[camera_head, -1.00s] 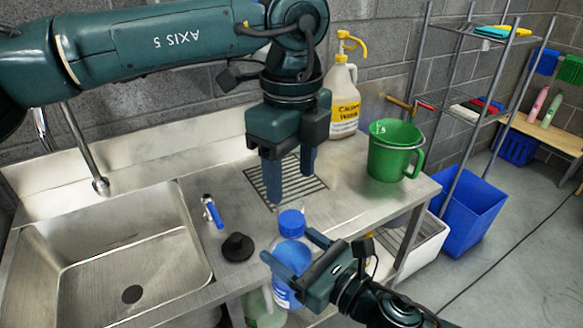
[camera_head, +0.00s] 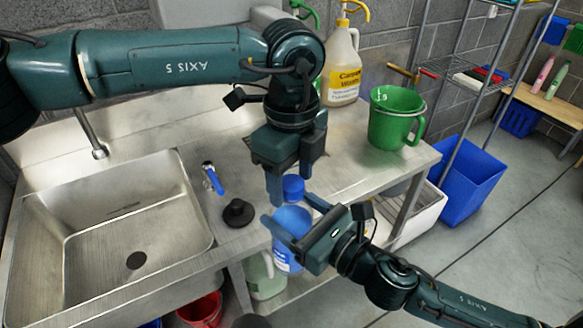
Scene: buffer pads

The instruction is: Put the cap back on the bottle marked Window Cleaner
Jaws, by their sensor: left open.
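A bottle with blue contents (camera_head: 291,222) stands upright at the counter's front edge; its label is too small to read. A blue cap (camera_head: 293,187) sits at its top; whether it is screwed tight I cannot tell. My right gripper (camera_head: 294,215) has its fingers on either side of the bottle's upper body and appears shut on it. My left gripper (camera_head: 290,183) points down, open, its fingertips close to the cap at either side. I cannot tell whether they touch it.
A sink (camera_head: 115,225) is at the left, with a black round piece (camera_head: 238,213) and a blue-handled tool (camera_head: 212,178) on the counter. A white Carpet Wash bottle (camera_head: 341,70) and a green jug (camera_head: 394,120) stand behind. A pale green bottle (camera_head: 265,279) is below the counter.

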